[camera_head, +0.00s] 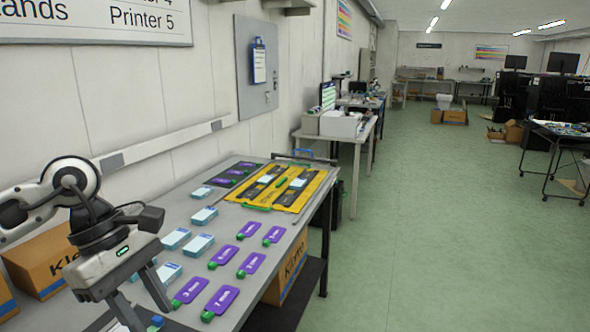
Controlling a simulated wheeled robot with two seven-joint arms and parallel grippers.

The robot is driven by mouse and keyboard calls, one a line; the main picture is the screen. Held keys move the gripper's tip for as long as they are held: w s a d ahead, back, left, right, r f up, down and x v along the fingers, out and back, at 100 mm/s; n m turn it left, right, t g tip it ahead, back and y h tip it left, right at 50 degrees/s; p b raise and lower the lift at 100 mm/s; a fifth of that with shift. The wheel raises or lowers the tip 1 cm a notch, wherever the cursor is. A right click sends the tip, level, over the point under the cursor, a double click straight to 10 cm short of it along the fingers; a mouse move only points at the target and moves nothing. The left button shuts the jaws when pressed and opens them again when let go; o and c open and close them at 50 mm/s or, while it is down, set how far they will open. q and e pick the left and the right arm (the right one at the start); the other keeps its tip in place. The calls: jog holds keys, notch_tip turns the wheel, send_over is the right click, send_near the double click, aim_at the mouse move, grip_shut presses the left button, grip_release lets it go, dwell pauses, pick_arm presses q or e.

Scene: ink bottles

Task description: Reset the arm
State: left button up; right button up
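My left gripper (151,318) comes in from the left, at the near left part of the grey table (206,255). Its two fingers point down and stand apart, with nothing seen held between them. Purple ink bottles with green caps (222,299) lie in rows on the table to the right of the gripper. Light blue and white boxes (198,244) lie further back, and one box (168,273) is just behind the fingers. My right gripper is not in view.
A yellow tray with black slots (313,190) lies at the table's far end, beside a dark mat (240,166) with purple items. Cardboard boxes (42,258) stand at the left, and another (288,269) is under the table. Open green floor (430,220) lies to the right.

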pick_arm(q)
jog(key=s+d+r+n+t+h, duration=0.1)
jog(key=s+d+n+t+h, duration=0.1)
jog(key=d+n+h, duration=1.55)
jog(key=w+a+f+n+t+y, duration=0.2)
jog(key=f+n+t+y, duration=0.55)
jog(key=n, duration=0.55)
jog(key=w+a+f+n+t+y, duration=0.25)
jog(key=f+n+t+y, duration=0.45)
jog(key=n, duration=0.6)
jog(key=s+a+f+n+g+y+b, duration=0.2)
jog(key=s+f+n, duration=0.4)
jog(key=f, duration=0.3)
jog(key=s+a+f+n+g+y+b, duration=0.1)
jog(key=s+f+n+g+b, duration=0.2)
jog(key=f, duration=0.7)
jog(key=s+n+b, duration=0.2)
jog(key=s, duration=0.1)
jog(key=shift+a+f+n+y, duration=0.2)
jog(key=shift+a+n+y, duration=0.15)
jog(key=shift+a+y, duration=0.05)
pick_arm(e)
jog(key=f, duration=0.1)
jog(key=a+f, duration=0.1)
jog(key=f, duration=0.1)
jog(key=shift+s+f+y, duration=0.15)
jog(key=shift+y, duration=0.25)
